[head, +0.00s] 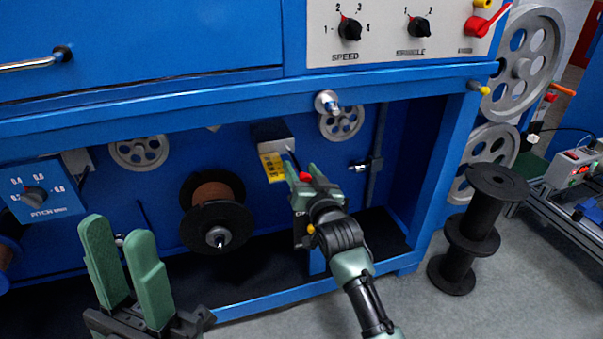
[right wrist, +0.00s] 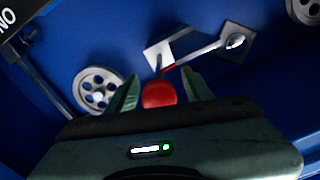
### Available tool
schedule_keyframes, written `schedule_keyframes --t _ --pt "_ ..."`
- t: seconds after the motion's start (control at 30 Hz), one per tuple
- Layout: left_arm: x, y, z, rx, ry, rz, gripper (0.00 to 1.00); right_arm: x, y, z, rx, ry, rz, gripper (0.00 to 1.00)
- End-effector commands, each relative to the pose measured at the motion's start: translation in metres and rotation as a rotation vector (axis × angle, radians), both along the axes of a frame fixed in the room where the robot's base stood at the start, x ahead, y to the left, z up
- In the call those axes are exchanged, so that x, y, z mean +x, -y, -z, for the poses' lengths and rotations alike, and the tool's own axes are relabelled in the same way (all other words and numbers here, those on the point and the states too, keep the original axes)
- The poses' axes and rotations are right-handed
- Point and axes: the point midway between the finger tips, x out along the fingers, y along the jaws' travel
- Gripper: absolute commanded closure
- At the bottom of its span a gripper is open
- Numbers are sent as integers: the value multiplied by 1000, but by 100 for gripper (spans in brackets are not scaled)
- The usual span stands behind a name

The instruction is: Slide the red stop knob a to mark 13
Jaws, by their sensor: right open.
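A red knob (head: 305,177) shows between the fingers of my right gripper (head: 304,172) in the head view. In the right wrist view, the round red knob (right wrist: 159,94) sits between the two green fingertips of the right gripper (right wrist: 160,90), with a gap visible on either side; the fingers are open. A yellow scale plate (head: 272,167) is just left of the right gripper; its marks are too small to read. A thin rod (right wrist: 198,50) runs beyond the knob to a pale plate. My left gripper (head: 118,235) is open and empty, in front of the machine.
The blue machine frame (head: 220,105) overhangs the recess where the right gripper works. A copper-coloured spool (head: 212,194) is left of it, grey pulleys (head: 138,152) are behind. A pitch dial (head: 34,196) is at far left. Black spools (head: 472,236) stand on the floor at right.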

Motion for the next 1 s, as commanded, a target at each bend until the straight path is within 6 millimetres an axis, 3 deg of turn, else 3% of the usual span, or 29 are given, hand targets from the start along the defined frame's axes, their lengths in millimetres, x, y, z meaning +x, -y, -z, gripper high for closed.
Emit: schedule_keyframes --t 0.13,0.33,1.0 --pt "0 0 0 0 -1 0 64 0 0 0 0 0 0 49" --pt "0 0 0 1 -2 0 64 0 0 0 0 0 0 100" --pt "1 0 0 1 -3 0 64 0 0 1 0 -1 0 100"
